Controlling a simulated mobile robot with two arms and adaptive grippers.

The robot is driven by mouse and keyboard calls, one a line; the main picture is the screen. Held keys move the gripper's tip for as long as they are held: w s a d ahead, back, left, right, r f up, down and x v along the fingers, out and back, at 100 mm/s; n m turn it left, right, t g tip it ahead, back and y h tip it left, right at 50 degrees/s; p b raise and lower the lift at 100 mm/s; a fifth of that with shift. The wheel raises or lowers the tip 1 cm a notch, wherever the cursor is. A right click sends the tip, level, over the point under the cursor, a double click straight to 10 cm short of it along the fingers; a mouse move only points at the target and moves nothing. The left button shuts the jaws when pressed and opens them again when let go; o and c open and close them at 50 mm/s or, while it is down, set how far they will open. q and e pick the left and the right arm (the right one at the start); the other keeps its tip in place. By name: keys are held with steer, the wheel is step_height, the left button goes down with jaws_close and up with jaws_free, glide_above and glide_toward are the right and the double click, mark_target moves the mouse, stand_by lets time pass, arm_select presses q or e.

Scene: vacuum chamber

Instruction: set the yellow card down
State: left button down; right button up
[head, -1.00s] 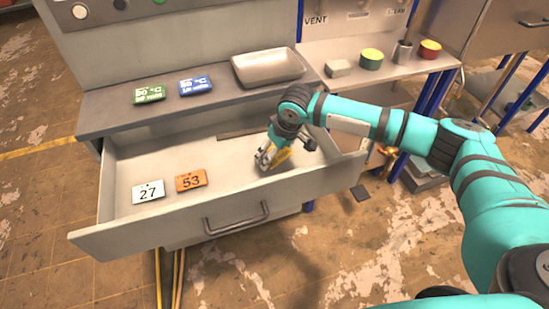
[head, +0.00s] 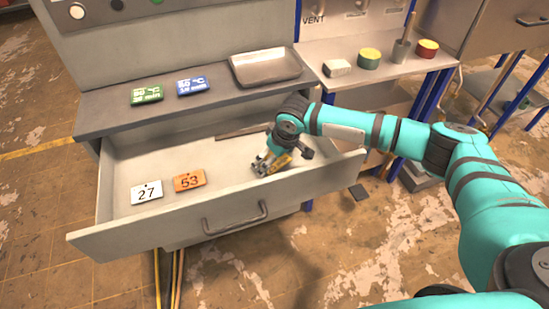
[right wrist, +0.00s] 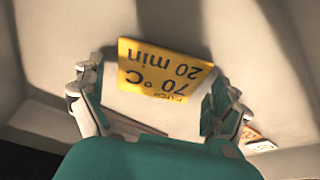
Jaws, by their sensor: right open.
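The yellow card (head: 283,161) is inside the open drawer (head: 232,185), toward its right end. In the right wrist view the yellow card (right wrist: 165,72) shows "70 °C 20 min" upside down. My right gripper (head: 266,163) reaches down into the drawer at the card. In the right wrist view my right gripper (right wrist: 158,100) is open, with its fingers apart on either side of the card's near part. The card appears to lie on the drawer floor, but its contact there is partly hidden. My left gripper is not in view.
A white card "27" (head: 146,192) and an orange card "53" (head: 189,180) lie at the drawer's left. A green card (head: 147,95), a blue card (head: 193,86) and a metal tray (head: 265,66) are on the ledge above. The drawer's middle floor is clear.

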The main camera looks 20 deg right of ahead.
steer(key=v, duration=1.2)
steer(key=shift+r+p, duration=0.2)
steer(key=shift+p, duration=0.1)
